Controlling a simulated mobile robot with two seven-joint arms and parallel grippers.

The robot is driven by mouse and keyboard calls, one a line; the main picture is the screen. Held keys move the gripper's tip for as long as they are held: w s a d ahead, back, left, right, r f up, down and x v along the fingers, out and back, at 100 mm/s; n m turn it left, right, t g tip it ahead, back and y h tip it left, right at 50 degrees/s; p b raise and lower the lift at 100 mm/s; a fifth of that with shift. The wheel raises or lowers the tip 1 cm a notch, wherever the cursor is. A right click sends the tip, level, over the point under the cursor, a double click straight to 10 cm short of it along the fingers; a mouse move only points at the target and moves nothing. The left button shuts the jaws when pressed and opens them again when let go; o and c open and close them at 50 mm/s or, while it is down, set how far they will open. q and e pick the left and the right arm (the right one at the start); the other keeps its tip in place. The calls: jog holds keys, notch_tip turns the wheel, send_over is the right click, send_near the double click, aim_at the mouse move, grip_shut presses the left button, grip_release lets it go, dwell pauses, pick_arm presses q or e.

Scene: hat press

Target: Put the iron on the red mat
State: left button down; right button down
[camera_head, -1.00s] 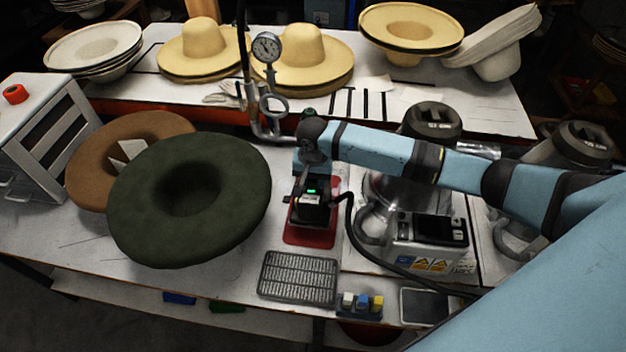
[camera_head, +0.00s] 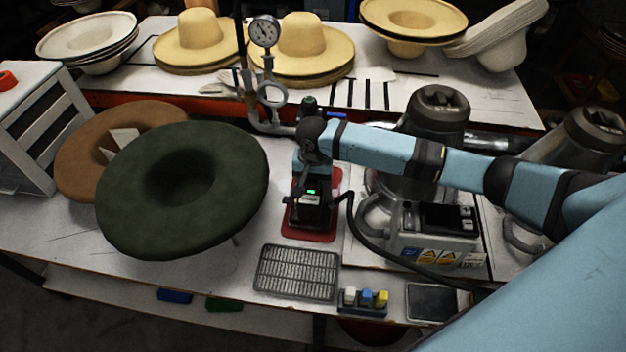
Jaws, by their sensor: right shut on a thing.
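The red mat (camera_head: 320,236) lies on the white worktable, between the green hat and the grey machine. My right gripper (camera_head: 307,214) points down over the mat and covers most of it; the mat's front edge and right side show. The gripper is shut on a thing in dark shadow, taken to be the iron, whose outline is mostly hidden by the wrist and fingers. I cannot tell whether it touches the mat. A dark cable runs from there to the right. My left gripper is not in view.
A green hat (camera_head: 185,232) and a brown hat (camera_head: 82,155) lie to the left. A metal grille (camera_head: 297,272) and a small rack of coloured blocks (camera_head: 362,301) are in front. A grey machine (camera_head: 440,246) stands close on the right. A pressure gauge (camera_head: 265,31) rises behind.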

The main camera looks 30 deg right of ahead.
dwell(0.8)
jog(key=c, duration=0.8)
grip_release()
jog(key=shift+f, duration=0.1)
jog(key=shift+s+f, duration=0.1)
jog(key=shift+f, duration=0.15)
notch_tip(320, 180, up, 14)
jog(key=shift+r, duration=0.15)
